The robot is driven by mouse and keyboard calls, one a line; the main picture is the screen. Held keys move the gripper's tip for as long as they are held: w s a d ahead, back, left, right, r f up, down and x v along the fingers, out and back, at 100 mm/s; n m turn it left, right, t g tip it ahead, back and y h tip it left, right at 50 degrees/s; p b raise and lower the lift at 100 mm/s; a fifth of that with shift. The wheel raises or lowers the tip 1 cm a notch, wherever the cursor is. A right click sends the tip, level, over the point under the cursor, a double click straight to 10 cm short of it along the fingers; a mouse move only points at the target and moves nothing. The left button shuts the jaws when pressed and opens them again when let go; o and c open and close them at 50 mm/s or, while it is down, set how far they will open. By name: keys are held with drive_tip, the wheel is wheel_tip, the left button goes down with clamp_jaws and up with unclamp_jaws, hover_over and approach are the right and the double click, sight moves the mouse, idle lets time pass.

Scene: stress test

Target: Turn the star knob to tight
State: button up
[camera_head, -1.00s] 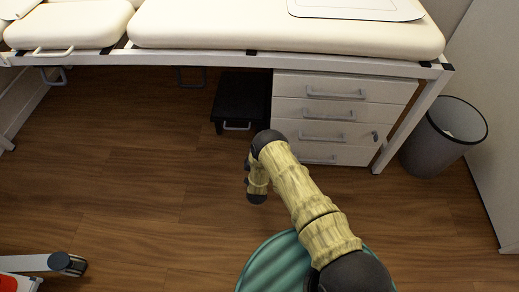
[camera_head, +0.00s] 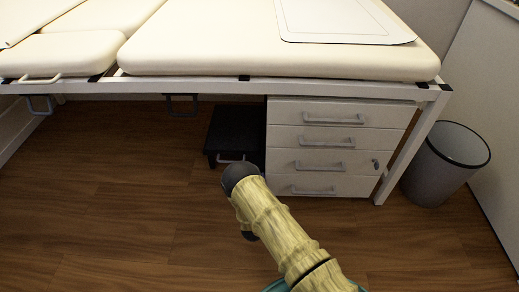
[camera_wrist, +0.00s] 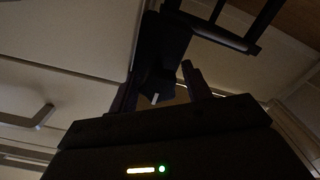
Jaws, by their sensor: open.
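In the wrist view a small dark knob-like part (camera_wrist: 158,86) with a short white mark shows between and beyond the fingers of my gripper (camera_wrist: 160,76). It may be the star knob, but the picture is too dark to make out its star shape or setting. My gripper is open, one finger to each side of this part; I cannot tell whether they touch it. In the head view the gripper is hidden below my arm, and no star knob can be made out.
A cream padded couch (camera_head: 270,52) on a white frame spans the back. Under it stand a white drawer unit (camera_head: 285,140) and a low black step-like object (camera_head: 236,130). A grey bin (camera_head: 440,165) stands right. Wooden floor (camera_head: 110,220) is clear at left.

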drive_tip(key=n+b, duration=0.3)
drive_tip(key=n, duration=0.1)
drive_tip(key=shift+w+d+f, duration=0.1)
drive_tip(key=n+b, duration=0.3)
drive_tip(key=n, duration=0.1)
drive_tip(key=shift+s+n, duration=0.2)
drive_tip(key=shift+n, duration=0.1)
drive_tip(key=s+p, duration=0.9)
drive_tip(key=s, duration=0.8)
drive_tip(key=w+r+m+g+p, duration=0.3)
drive_tip(key=r+p, duration=0.7)
drive_tip(key=r, duration=0.5)
drive_tip(key=w+d+r+m+g+h+p, duration=0.1)
drive_tip(key=w+r+m+g+p, duration=0.3)
drive_tip(key=r+p, duration=0.6)
wheel_tip(320, 180, up, 5)
drive_tip(key=shift+w+d+f+m, duration=0.1)
drive_tip(key=shift+w+d+m, duration=0.1)
drive_tip(key=shift+w+m, duration=0.75)
drive_tip(key=shift+w, duration=0.2)
